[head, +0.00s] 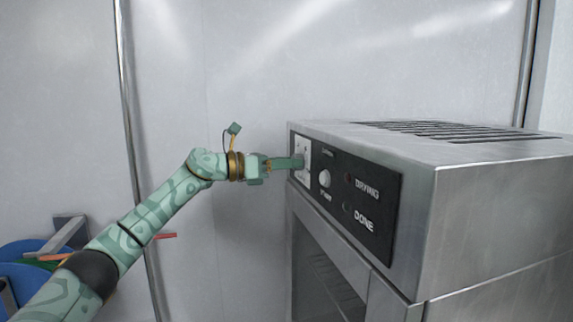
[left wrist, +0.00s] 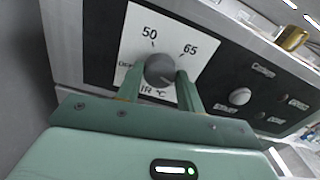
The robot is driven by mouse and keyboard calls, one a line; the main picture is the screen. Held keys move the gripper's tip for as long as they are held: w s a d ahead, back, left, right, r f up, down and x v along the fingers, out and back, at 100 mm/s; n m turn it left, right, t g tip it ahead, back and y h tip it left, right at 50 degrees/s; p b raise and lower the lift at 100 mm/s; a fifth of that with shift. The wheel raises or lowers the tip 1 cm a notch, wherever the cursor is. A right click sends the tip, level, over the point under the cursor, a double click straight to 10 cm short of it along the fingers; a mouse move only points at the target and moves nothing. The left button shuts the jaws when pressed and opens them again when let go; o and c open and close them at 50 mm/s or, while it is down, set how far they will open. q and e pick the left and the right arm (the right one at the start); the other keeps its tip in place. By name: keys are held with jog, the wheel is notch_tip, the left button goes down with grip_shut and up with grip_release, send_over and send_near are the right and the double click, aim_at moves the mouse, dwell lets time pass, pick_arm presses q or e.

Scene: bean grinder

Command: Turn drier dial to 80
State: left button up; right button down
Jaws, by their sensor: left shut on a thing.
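The drier (head: 480,200) is a steel box with a black control panel (head: 383,233) on its front. A dark grey round dial (left wrist: 160,69) sits on a white plate (left wrist: 138,35) marked 50 and 65 in the left wrist view; other marks are partly hidden by my fingers. My left gripper (left wrist: 160,80) is shut on the dial, one finger on each side. In the head view my left gripper (head: 300,163) reaches the white plate (head: 301,146) at the panel's left end and covers the dial. Where the dial points is hard to tell. My right gripper is not in view.
A white round knob (head: 325,178) sits right of the plate, near DRYING and DONE labels. The drier's opening (head: 325,275) is below the panel. Blue round objects (head: 25,270) stand at lower left. A gold-coloured item (left wrist: 292,38) shows at upper right in the left wrist view.

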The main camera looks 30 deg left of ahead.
pick_arm(q)
jog(key=shift+f, duration=0.15)
jog(key=o, duration=1)
jog(key=shift+a, duration=0.1)
jog(key=b+v, duration=0.4)
jog(key=v, duration=1.2)
jog(key=shift+s+a, duration=0.1)
